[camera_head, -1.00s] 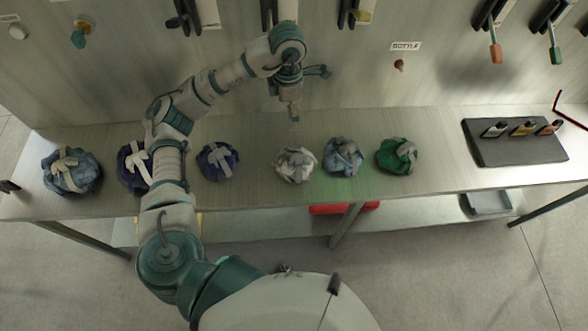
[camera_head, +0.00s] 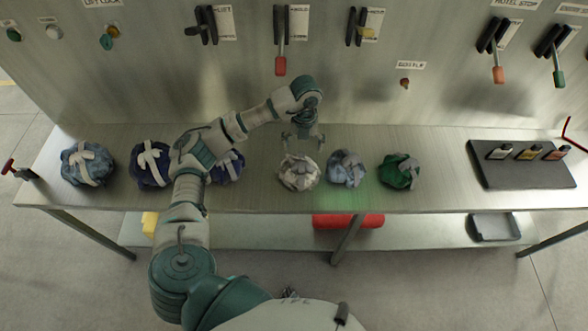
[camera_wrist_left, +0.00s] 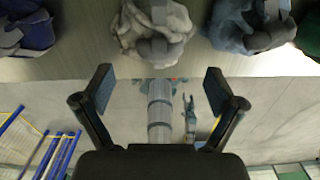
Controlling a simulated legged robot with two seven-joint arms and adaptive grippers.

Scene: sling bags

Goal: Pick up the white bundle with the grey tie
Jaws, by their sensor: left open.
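The white bundle with the grey tie (camera_head: 299,175) sits on the metal table, in the middle of the row of bundles. My left gripper (camera_head: 303,143) is open and empty, at the bundle's far side and seemingly a little above it. In the left wrist view the white bundle (camera_wrist_left: 152,28) lies beyond the fingertips, at the top centre, with its grey tie across it. The open fingers (camera_wrist_left: 158,82) have nothing between them. My right gripper is not in view.
A light blue bundle (camera_head: 346,169) stands close to the right of the white one, then a green one (camera_head: 399,171). A dark blue bundle (camera_head: 228,167) is to the left, partly behind my left arm. A dark tray (camera_head: 522,165) lies at the right. The panel wall rises behind.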

